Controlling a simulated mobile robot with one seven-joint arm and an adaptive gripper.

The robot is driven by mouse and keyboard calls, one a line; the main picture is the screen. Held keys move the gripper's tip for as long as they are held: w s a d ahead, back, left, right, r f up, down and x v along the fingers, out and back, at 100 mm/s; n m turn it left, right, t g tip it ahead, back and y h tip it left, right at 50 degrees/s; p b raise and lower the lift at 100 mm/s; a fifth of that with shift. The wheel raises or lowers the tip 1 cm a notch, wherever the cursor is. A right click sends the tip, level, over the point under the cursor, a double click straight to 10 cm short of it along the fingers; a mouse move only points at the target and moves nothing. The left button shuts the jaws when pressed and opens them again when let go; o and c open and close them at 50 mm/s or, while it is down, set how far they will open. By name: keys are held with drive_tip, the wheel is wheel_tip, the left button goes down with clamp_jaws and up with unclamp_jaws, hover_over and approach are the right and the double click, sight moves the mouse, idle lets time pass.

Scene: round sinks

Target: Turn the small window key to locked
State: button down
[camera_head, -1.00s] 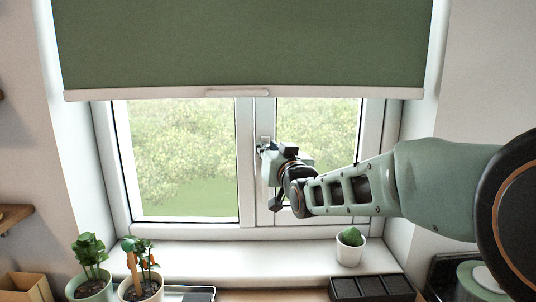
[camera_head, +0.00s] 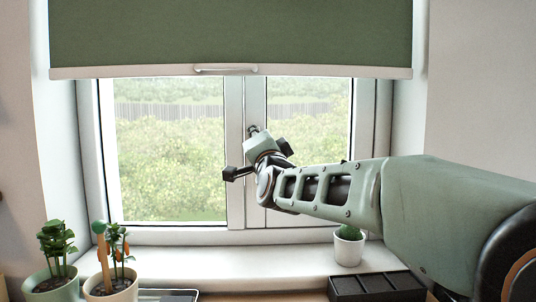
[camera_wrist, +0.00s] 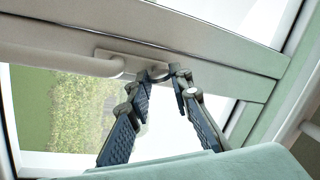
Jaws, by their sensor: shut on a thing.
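The small window key (camera_wrist: 158,70) shows in the wrist view as a little rounded grey piece at the handle plate. My gripper (camera_wrist: 163,78) has its two dark fingertips on either side of it, shut on it. The fingertips hide part of the key, so its exact angle is hard to tell. The white window handle (camera_wrist: 70,58) runs left from its plate (camera_wrist: 118,57), beside the key. In the head view my gripper (camera_head: 253,132) is at the middle upright of the window (camera_head: 235,180), and my wrist hides the key and most of the handle.
A green blind (camera_head: 230,40) hangs above my gripper. On the sill (camera_head: 215,262) stands a small cactus pot (camera_head: 348,248). Potted plants (camera_head: 110,285) stand lower left, and a black seed tray (camera_head: 375,287) lower right. The air left of my wrist is free.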

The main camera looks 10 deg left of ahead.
drive_tip(key=shift+a+m+t+h+b, duration=0.1)
drive_tip(key=shift+m+t+h+b, duration=0.45)
drive_tip(key=shift+m, duration=1.35)
drive_tip(key=shift+a+m+t+h+b, duration=0.1)
drive_tip(key=shift+m+h+b, duration=0.55)
drive_tip(key=shift+m+b, duration=0.9)
drive_tip(key=shift+m+p, duration=0.3)
drive_tip(key=shift+m, duration=0.35)
drive_tip(key=c, duration=1.7)
unclamp_jaws()
drive_tip(key=shift+s+d, duration=0.1)
drive_tip(key=shift+c, duration=0.2)
drive_tip(key=shift+f, duration=0.1)
